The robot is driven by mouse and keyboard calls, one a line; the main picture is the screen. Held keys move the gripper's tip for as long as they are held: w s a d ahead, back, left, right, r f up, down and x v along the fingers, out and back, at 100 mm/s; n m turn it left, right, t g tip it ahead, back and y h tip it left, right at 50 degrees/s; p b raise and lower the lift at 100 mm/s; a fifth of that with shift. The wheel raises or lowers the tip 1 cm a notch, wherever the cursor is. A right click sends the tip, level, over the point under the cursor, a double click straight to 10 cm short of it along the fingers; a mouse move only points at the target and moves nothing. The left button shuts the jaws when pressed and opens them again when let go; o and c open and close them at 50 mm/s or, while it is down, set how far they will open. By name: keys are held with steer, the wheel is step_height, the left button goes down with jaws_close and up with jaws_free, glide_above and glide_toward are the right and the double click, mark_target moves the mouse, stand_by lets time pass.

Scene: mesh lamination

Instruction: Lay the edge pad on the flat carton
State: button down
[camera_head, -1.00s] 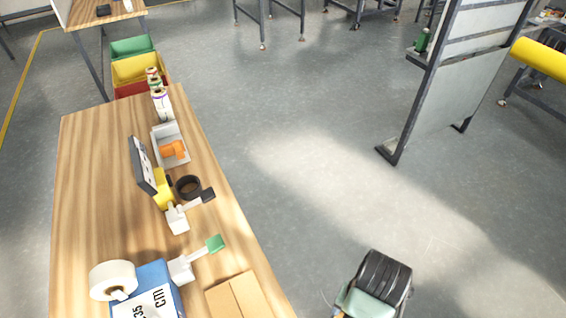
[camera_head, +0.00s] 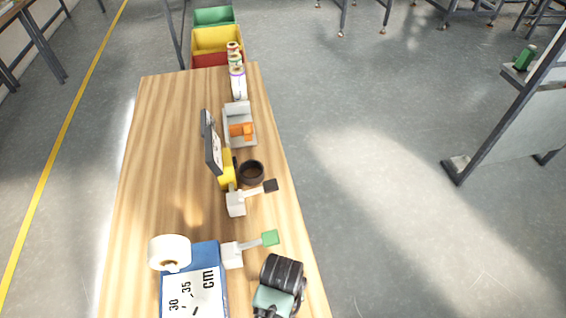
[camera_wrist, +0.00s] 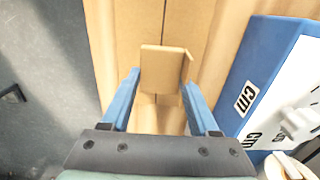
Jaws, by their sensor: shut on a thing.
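The edge pad (camera_wrist: 163,66) is a small brown cardboard piece with a bent edge, seen in the wrist view. My gripper (camera_wrist: 162,82) is shut on it, one blue finger at each side. The flat carton (camera_wrist: 188,22), tan with a dark centre seam, lies on the table below and beyond the pad. The pad appears above the carton; I cannot tell whether they touch. In the head view, my dark arm end is over the table's near right edge, and the carton and fingers are hidden or out of frame.
A blue and white box marked cm (camera_head: 205,252) stands close beside the carton, with a white tape roll (camera_head: 169,252) on it. Devices with green (camera_head: 270,238) and black (camera_head: 270,186) tips, a dark ring (camera_head: 251,171) and a grey tray (camera_head: 238,112) stand farther along the wooden table (camera_head: 160,150).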

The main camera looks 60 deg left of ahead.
steer(key=shift+f, duration=2.25)
steer(key=shift+f, duration=0.15)
steer(key=shift+c, duration=0.7)
jaws_free()
step_height(320, 180, up, 12)
steer(key=shift+r, duration=0.2)
steer(key=shift+w, duration=0.1)
